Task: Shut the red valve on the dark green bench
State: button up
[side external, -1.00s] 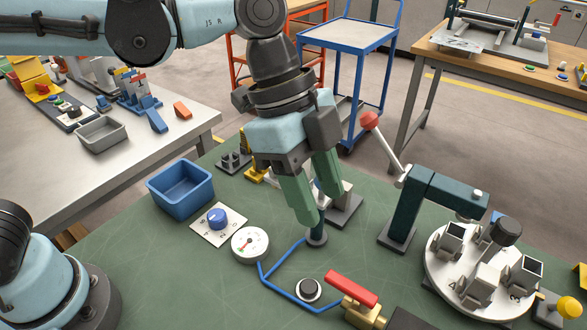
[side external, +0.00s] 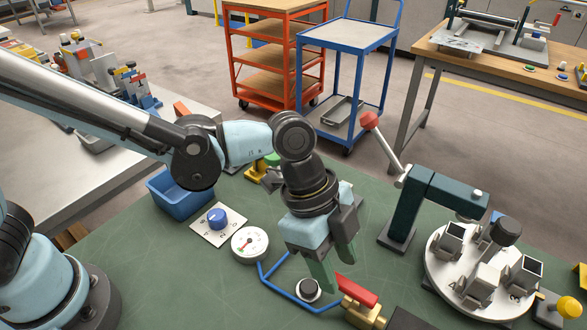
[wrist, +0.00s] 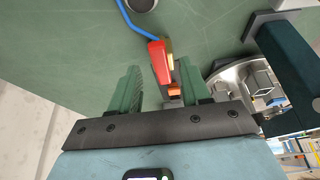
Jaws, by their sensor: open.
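The valve has a long red handle (side external: 356,291) on a brass body (side external: 361,313) and sits at the near edge of the dark green bench (side external: 190,285). A blue pipe leads to it. My gripper (side external: 337,272) points down with its green fingers open, just behind and above the handle, and partly hides its far end. In the wrist view the red handle (wrist: 158,62) shows between and just past the two spread fingers of my gripper (wrist: 158,88). Nothing is held. I cannot tell whether the fingers touch the handle.
A black push button (side external: 308,289) stands left of the valve. A gauge (side external: 250,244), a blue knob (side external: 217,217) and a blue bin (side external: 170,205) lie further left. A toggle press (side external: 425,190) and a round white fixture table (side external: 447,270) stand close on the right.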

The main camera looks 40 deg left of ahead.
jog(key=shift+x, duration=1)
jog(key=shift+c, duration=0.5)
grip_shut()
